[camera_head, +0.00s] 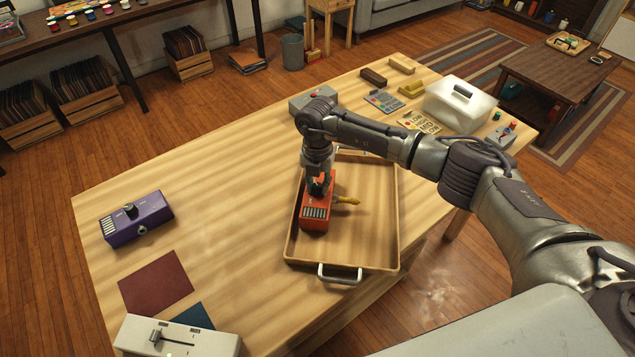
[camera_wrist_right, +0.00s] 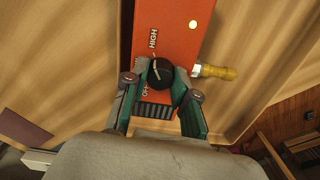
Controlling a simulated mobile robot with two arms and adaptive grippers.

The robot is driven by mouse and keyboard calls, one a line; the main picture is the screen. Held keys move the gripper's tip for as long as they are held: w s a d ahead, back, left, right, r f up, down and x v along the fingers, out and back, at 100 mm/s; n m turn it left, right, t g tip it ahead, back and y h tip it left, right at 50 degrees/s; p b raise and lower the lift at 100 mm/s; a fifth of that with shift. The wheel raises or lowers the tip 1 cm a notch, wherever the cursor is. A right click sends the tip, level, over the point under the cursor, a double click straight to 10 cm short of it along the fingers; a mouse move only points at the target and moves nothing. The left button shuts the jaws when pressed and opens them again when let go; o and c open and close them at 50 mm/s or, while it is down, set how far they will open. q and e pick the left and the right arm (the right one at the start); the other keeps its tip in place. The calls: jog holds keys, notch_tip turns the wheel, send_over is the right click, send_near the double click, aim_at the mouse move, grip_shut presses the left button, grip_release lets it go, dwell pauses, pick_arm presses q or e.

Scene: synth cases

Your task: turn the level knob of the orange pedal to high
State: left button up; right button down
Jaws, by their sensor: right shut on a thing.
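The orange pedal (camera_head: 315,215) lies in the wooden tray (camera_head: 378,222) on the table. A yellow plug (camera_head: 347,200) sticks out of its right side; this plug also shows in the right wrist view (camera_wrist_right: 216,71). The black level knob (camera_wrist_right: 160,72) sits on the pedal's top between the printed words HIGH and OFF. I cannot tell for sure which way its mark points. My right gripper (camera_head: 319,186) reaches down over the pedal. In the wrist view its fingers (camera_wrist_right: 163,87) are shut on the knob, one on each side. My left gripper is not in view.
A purple pedal (camera_head: 137,217) and a pale slider box (camera_head: 176,338) stand on the left part of the table. A grey pedal (camera_head: 303,101) stands behind the tray. A white lidded box (camera_head: 460,106) is at the back right.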

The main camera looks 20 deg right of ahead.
aim_at(317, 186)
dwell(0.3)
jog(key=c, duration=0.9)
grip_release()
jog(key=shift+r, duration=0.15)
notch_tip(317, 186, up, 12)
